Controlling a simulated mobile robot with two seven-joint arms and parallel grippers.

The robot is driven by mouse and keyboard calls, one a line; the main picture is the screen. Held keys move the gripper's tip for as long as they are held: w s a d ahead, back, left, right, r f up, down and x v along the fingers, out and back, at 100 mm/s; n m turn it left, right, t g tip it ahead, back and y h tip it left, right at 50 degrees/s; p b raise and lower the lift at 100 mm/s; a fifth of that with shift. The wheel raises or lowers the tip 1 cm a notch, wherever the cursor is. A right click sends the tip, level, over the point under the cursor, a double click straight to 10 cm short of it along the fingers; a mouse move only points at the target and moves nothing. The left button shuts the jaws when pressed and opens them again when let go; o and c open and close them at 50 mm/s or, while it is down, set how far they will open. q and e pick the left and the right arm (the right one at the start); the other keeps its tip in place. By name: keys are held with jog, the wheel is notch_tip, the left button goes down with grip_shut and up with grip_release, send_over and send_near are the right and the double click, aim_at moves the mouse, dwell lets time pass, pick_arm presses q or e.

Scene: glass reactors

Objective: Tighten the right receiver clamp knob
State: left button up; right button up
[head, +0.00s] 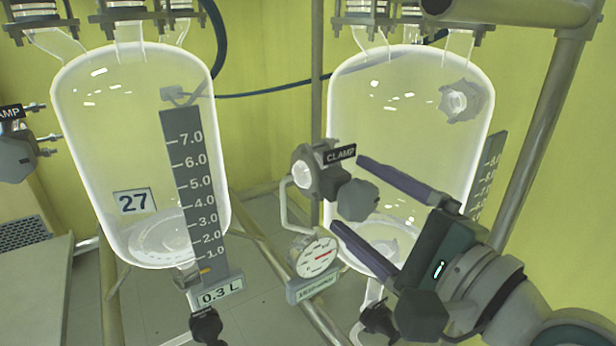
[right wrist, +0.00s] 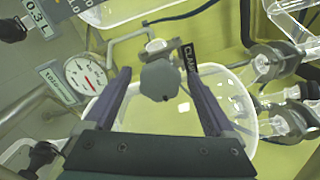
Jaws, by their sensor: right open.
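The right receiver clamp knob (head: 358,200) is a dark, lobed knob on a clamp beside the right glass vessel (head: 400,110). A black CLAMP label (head: 340,154) sits just above it. My right gripper (head: 346,192) comes in from the right, open, with its two purple-grey fingers pointing at the knob. In the right wrist view the knob (right wrist: 165,80) appears between and slightly beyond the fingertips, with nothing gripped. I cannot tell whether either finger touches it. My left gripper is not in view.
A round pressure gauge (head: 316,257) is below the clamp, close to the lower finger. A bent pipe (head: 290,210) runs beside it. The left vessel (head: 135,110) carries a level scale (head: 192,180). A metal post (head: 540,130) stands right of the right vessel.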

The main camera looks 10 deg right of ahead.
jog(key=v, duration=1)
jog(key=shift+r, duration=0.1)
